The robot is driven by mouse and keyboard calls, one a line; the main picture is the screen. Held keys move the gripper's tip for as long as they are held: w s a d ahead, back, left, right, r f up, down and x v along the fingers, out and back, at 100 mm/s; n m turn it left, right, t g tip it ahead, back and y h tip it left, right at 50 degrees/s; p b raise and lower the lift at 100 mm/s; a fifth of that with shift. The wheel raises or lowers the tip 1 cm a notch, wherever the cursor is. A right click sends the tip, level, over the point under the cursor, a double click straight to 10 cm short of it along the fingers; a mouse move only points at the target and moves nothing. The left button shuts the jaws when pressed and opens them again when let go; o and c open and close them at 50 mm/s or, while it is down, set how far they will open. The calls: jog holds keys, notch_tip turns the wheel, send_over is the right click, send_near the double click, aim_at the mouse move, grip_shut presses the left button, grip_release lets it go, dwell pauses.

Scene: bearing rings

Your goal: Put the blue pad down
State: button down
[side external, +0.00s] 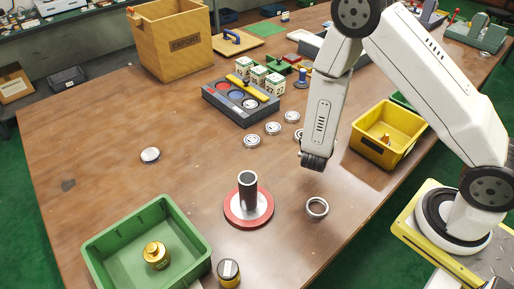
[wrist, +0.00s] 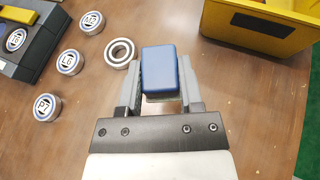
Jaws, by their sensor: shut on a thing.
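The blue pad (wrist: 160,72) is a blue block with a pale lower edge. In the wrist view it sits between the two grey fingers of my gripper (wrist: 160,88), which is shut on it. The pad is over the brown table. In the side view the dark end of my arm is above the table, left of the yellow bin, and I cannot make out the pad there. The pad's underside is hidden, so I cannot tell whether it touches the table.
A yellow bin (side external: 372,150) is close on the right. Several bearing rings (side external: 273,128) lie to the left, near a dark compartment tray (side external: 222,107). A red-rimmed post stand (side external: 234,218), a loose ring (side external: 317,208) and a green bin (side external: 100,247) are nearer the front.

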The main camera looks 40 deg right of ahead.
jog(key=w+a+n+t+y, duration=0.6)
jog(key=w+a+n+y, duration=0.1)
jog(key=w+a+n, duration=0.1)
jog(key=shift+w+a+f+n+t, duration=0.4)
jog(key=shift+w+a, duration=0.3)
jog(key=shift+w, duration=0.25)
send_over(277, 162)
jog(key=shift+f, duration=2.25)
jog(key=shift+f, duration=1.75)
jog(key=shift+f, duration=0.15)
jog(key=shift+c, duration=1.3)
grip_release()
